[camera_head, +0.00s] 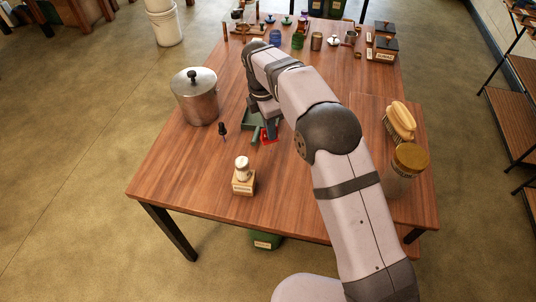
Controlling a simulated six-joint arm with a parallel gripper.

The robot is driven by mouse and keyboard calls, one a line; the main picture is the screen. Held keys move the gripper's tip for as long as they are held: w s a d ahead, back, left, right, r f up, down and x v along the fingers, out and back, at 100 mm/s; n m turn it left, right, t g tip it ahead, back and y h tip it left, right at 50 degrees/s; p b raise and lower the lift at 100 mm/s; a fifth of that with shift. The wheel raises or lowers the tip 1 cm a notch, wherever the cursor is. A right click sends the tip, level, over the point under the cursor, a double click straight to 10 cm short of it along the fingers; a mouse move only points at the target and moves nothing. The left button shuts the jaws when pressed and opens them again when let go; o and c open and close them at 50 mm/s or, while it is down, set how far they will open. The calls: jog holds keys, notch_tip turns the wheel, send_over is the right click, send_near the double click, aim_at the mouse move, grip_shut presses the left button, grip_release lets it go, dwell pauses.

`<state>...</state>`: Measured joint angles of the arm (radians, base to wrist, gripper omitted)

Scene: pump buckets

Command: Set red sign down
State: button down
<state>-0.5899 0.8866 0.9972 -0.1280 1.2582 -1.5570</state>
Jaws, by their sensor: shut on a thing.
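My gripper (270,131) reaches down over the middle of the wooden table (180,165), mostly hidden by my arm's wrist. It is shut on the red sign (268,140), a small red piece that shows just under the fingertips, low over or on the tabletop. I cannot tell whether the sign touches the wood.
A metal pot with lid (195,98) stands at left, with a small dark-handled tool (222,130) near it. A stamp on a wooden block (243,177) stands in front. A brush (399,121) and gold-lidded jar (405,170) are at right. Several small items line the back.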

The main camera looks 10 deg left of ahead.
jog(key=n, duration=0.3)
jog(key=w+n, duration=0.1)
jog(key=n, duration=0.1)
jog(key=shift+a+r+y, duration=0.2)
jog(key=shift+a+y, duration=0.1)
jog(key=n, duration=0.6)
jog(key=shift+w+a+t+y, duration=0.1)
jog(key=shift+w+t+y, duration=0.15)
jog(key=shift+t+y, duration=0.05)
jog(key=shift+f+p, duration=1.1)
jog(key=shift+f, duration=3.9)
jog(key=shift+f, duration=0.15)
jog(key=c, duration=1.9)
grip_release()
jog(key=shift+o, duration=0.2)
jog(key=r, duration=0.4)
jog(key=s+r+b, duration=0.1)
jog(key=r, duration=0.3)
jog(key=r+b, duration=0.1)
jog(key=r, duration=0.3)
jog(key=shift+s+r, duration=0.15)
jog(key=shift+s, duration=0.1)
